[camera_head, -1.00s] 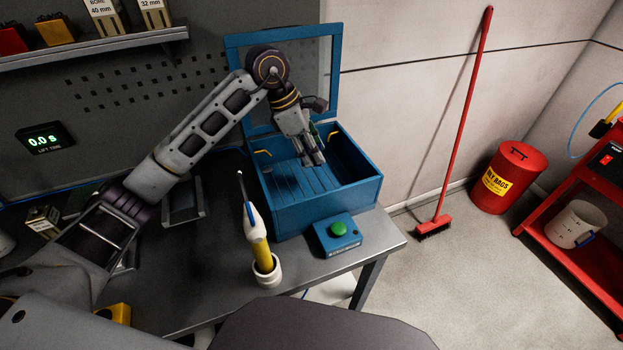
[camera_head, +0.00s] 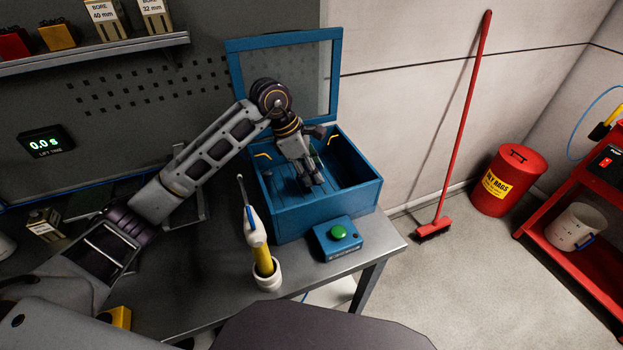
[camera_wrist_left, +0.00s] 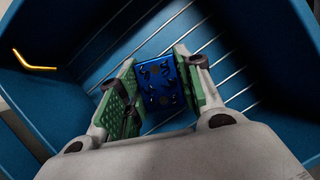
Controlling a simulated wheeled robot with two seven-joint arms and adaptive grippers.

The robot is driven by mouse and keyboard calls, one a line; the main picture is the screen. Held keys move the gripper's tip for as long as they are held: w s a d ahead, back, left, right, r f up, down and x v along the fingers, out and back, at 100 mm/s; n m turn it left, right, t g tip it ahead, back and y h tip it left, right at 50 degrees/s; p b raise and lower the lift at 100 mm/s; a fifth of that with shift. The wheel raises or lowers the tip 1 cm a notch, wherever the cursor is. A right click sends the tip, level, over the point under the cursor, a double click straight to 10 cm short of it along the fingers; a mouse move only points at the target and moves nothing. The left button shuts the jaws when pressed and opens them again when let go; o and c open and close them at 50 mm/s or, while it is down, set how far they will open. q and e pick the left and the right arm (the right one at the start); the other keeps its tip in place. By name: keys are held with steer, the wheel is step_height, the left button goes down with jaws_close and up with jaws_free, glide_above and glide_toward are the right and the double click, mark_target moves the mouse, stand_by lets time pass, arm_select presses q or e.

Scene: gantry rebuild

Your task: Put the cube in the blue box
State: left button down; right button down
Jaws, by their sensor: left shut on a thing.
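The blue box (camera_head: 328,210) stands on the right end of the bench with its lid (camera_head: 300,82) raised at the back. My left gripper (camera_head: 312,181) reaches down inside the box, between its walls. In the left wrist view the gripper (camera_wrist_left: 158,98) is shut on the cube (camera_wrist_left: 160,78), a blue block with dark markings, held between green finger pads. The slatted box floor (camera_wrist_left: 105,38) shows beyond the cube. I cannot tell whether the cube touches the floor. In the head view the fingers hide the cube. My right gripper is not in view.
A blue button unit (camera_head: 338,238) with a green button sits in front of the box. A white and yellow tool stands in a white holder (camera_head: 267,278) to its left. A shelf (camera_head: 95,52) hangs at upper left.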

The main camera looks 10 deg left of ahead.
arm_select(q)
steer(key=shift+f, duration=1.65)
steer(key=shift+f, duration=0.1)
steer(key=c, duration=1)
jaws_free()
steer(key=shift+o, duration=0.2)
steer(key=v, duration=1.2)
